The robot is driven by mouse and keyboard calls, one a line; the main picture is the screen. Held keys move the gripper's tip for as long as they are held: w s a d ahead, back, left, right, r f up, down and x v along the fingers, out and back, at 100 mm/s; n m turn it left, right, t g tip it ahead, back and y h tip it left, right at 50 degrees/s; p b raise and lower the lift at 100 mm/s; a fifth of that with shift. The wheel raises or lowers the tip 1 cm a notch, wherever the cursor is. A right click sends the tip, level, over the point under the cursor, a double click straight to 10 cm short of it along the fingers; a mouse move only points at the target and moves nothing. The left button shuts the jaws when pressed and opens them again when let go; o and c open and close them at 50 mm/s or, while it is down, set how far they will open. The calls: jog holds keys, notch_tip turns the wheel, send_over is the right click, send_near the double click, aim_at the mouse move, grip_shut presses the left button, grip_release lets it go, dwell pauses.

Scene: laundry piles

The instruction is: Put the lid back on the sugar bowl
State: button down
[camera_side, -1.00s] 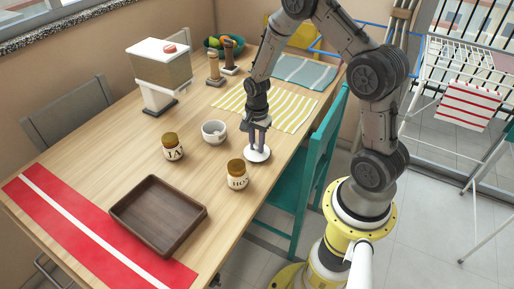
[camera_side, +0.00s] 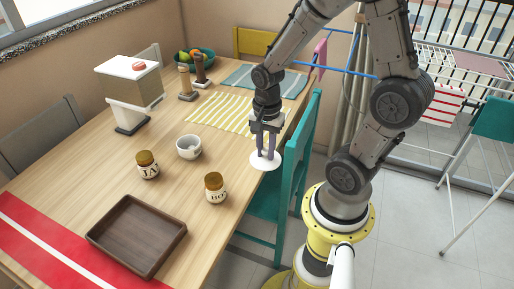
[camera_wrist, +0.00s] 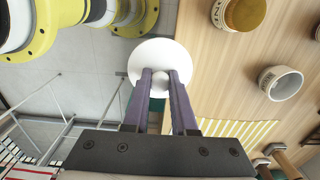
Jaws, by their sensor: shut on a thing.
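My gripper (camera_side: 266,151) is shut on the knob of a white round lid (camera_side: 265,161). The lid is held knob up, by the table's right edge in the side view. In the wrist view the lid (camera_wrist: 160,55) covers part of the table edge, with floor showing beyond it, and the knob sits between my gripper's purple fingers (camera_wrist: 160,80). The white sugar bowl (camera_side: 188,148) stands open and upright on the table, left of the lid and apart from it. It also shows in the wrist view (camera_wrist: 280,84), right of the lid.
Two gold-capped jars (camera_side: 147,165) (camera_side: 215,188) stand left of and in front of the bowl. A brown tray (camera_side: 136,236) lies at the front. A striped yellow cloth (camera_side: 220,112) lies behind the bowl. A teal chair (camera_side: 296,160) stands against the table's right side.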

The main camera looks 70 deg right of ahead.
jog(key=shift+r, duration=0.35)
jog(key=w+d+r, duration=0.2)
jog(key=w+r, duration=0.1)
jog(key=w, duration=0.6)
jog(key=w+d+r, duration=0.2)
jog(key=w+d, duration=0.1)
jog(key=w, duration=0.7)
jog(key=w+f, duration=0.2)
jog(key=w, duration=0.7)
jog(key=shift+w+a+f, duration=0.1)
jog(key=shift+w+f, duration=0.2)
jog(key=shift+f, duration=1.4)
jog(key=shift+w+a+f, duration=0.1)
jog(key=shift+w+f, duration=0.15)
jog(key=shift+f, duration=1.45)
jog(key=shift+w+a+f, duration=0.1)
jog(key=shift+w+f, duration=0.2)
jog(key=shift+f, duration=1.4)
jog(key=shift+f, duration=0.2)
